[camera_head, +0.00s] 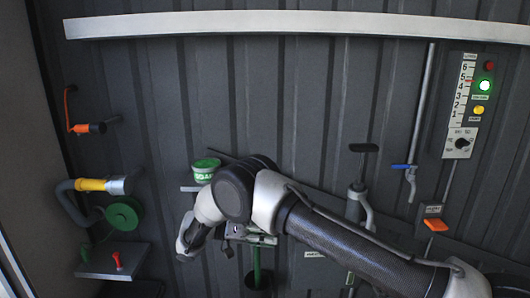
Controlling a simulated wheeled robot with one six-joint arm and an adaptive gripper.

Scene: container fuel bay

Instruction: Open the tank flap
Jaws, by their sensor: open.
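I cannot pick out a tank flap for certain. My arm reaches in from the lower right and bends at the middle. My gripper (231,240) shows only in small dark parts beside my wrist, near a green stand (262,240). It is open, and nothing shows between its fingers. My arm hides part of the wall behind it.
A green-lidded can (205,170) stands behind my wrist. A yellow-banded hose nozzle (95,184) and red-knobbed box (117,261) are at left. A hand pump (360,190), blue-handled valve (405,166) and gauge panel (461,105) are at right. The upper middle wall is bare.

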